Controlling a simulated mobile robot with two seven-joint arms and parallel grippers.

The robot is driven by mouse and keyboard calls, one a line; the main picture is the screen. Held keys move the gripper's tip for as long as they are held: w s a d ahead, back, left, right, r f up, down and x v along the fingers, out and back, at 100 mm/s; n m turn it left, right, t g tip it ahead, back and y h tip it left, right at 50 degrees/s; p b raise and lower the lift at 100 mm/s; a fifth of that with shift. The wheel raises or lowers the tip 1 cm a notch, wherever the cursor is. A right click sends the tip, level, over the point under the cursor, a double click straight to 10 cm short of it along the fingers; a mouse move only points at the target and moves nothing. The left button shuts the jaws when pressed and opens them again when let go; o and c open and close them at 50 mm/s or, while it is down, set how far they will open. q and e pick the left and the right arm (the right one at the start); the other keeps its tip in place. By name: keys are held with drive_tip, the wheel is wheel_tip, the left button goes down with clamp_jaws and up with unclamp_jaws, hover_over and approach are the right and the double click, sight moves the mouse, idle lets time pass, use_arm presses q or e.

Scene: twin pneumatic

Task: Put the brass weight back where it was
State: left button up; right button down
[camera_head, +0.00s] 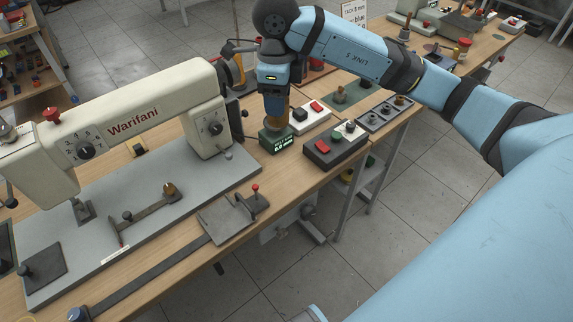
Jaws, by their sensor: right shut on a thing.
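My right gripper (277,118) points straight down over a small dark green box (281,144) with a lit readout. It is shut on a brass-coloured piece, which looks like the brass weight, at its lower end. The fingers and wrist hide most of the piece. I cannot tell whether it touches the top of the box. My left gripper is not in view.
A switch box (336,146) with a red switch and a white box (309,119) stand right of the green box. A metal slide fixture (228,215) lies at the bench's front edge.

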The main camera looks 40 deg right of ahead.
drive_tip(key=m, duration=0.1)
drive_tip(key=f+m+b, duration=0.1)
drive_tip(key=m, duration=0.1)
drive_tip(key=shift+s+d+f+m, duration=0.1)
drive_tip(key=shift+s+d+m, duration=0.1)
drive_tip(key=shift+d+m, duration=0.15)
drive_tip(key=shift+s+d+f+m+b, duration=0.15)
drive_tip(key=shift+m+b, duration=0.25)
drive_tip(key=shift+m, duration=0.25)
drive_tip(key=shift+w+d+f+m+b, duration=0.15)
drive_tip(key=shift+m+b, duration=0.2)
drive_tip(key=shift+m, duration=0.25)
drive_tip(key=shift+s+d+m, duration=0.15)
drive_tip(key=shift+s+m, duration=0.05)
drive_tip(key=shift+m, duration=0.5)
drive_tip(key=shift+f+b, duration=0.25)
drive_tip(key=shift+b, duration=0.05)
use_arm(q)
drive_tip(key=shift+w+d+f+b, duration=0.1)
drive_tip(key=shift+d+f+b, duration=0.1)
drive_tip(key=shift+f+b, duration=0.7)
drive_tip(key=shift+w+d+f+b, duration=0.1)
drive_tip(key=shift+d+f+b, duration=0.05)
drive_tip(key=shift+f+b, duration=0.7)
use_arm(e)
drive_tip(key=shift+f, duration=9.7)
